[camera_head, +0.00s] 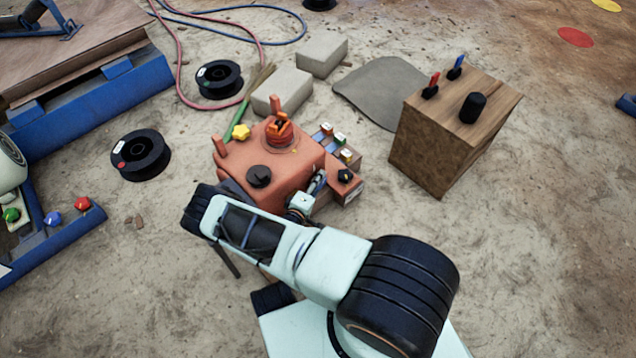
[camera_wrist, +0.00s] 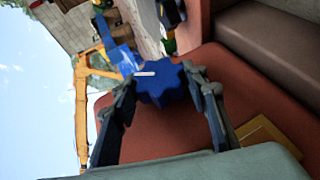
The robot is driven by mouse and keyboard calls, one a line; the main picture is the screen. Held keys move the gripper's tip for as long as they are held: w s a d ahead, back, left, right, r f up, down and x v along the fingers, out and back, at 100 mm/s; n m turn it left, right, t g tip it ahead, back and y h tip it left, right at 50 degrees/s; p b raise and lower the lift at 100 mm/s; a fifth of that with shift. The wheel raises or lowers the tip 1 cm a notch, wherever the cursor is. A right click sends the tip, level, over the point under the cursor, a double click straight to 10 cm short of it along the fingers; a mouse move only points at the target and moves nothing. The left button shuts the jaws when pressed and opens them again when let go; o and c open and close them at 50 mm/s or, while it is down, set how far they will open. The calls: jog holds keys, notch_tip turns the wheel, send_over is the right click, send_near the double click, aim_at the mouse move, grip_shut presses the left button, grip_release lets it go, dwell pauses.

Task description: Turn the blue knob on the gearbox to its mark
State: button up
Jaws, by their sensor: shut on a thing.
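The blue knob (camera_wrist: 161,86) shows in the wrist view, lobed, with a white line on its upper left edge. My gripper (camera_wrist: 163,92) has one finger on each side of it and is shut on it. The knob sits against the orange-red gearbox (camera_wrist: 258,92). In the head view the gearbox (camera_head: 293,174) stands mid-picture, with my arm reaching over its front. The blue knob is hidden there behind my arm. I cannot make out its mark.
The gearbox also carries a black knob (camera_head: 259,176), a yellow knob (camera_head: 241,132) and small switches (camera_head: 335,140). A wooden block (camera_head: 440,140) with levers stands right. Black spools (camera_head: 140,154) and grey bricks (camera_head: 283,90) lie around.

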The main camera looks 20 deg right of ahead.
jog(key=shift+d+h, duration=0.1)
jog(key=shift+h, duration=0.2)
dwell(0.4)
jog(key=o, duration=1.2)
jog(key=v, duration=0.7)
jog(key=shift+s, duration=0.2)
